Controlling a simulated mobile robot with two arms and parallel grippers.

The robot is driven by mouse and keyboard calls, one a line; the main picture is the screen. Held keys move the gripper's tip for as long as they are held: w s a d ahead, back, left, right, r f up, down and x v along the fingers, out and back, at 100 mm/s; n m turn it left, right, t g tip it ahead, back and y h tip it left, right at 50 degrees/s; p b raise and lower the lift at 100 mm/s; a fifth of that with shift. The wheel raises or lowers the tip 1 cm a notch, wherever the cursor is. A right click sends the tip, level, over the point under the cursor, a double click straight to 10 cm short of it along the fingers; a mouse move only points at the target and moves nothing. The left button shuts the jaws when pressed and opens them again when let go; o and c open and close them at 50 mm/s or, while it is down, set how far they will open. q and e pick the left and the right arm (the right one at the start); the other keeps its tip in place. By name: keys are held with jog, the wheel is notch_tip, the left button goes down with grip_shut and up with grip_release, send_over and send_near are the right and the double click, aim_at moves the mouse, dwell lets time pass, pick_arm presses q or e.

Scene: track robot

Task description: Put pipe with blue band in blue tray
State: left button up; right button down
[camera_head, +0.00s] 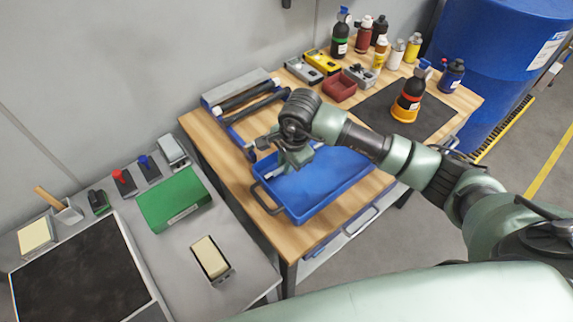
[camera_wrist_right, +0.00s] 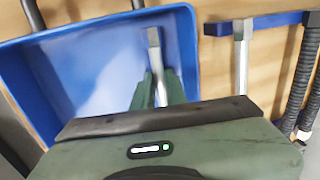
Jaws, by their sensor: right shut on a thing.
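The blue tray (camera_head: 335,172) lies on the wooden table and also shows in the right wrist view (camera_wrist_right: 70,72). My right gripper (camera_head: 287,163) reaches over the tray's left part, pointing down. In the right wrist view its fingers (camera_wrist_right: 158,90) are shut on a slim, pale grey metal piece (camera_wrist_right: 154,38), seemingly the pipe, over the tray. I cannot make out a blue band on it, and my gripper hides much of it. I cannot tell whether the pipe touches the tray's floor. My left gripper is not in view.
A rack (camera_head: 240,88) with dark bars stands behind the tray to the left. A dark mat (camera_head: 432,116), a red bin (camera_head: 339,87) and several bottles stand at the right and back. A grey bench with a green box (camera_head: 173,200) is at the left.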

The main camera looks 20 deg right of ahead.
jog(key=shift+s+f, duration=0.45)
jog(key=shift+f, duration=0.4)
jog(key=c, duration=1.7)
grip_release()
jog(key=shift+a+r+p, duration=0.1)
jog(key=shift+r+p, duration=0.3)
jog(key=shift+w+r+p, duration=0.1)
jog(key=shift+r+p, duration=0.35)
jog(key=shift+p, duration=0.2)
jog(key=shift+w+r+b, duration=0.15)
jog(key=shift+r+b, duration=0.25)
jog(key=shift+b, duration=0.4)
jog(key=shift+b+v, duration=1)
jog(key=shift+v, duration=4.5)
jog(key=shift+w, duration=0.1)
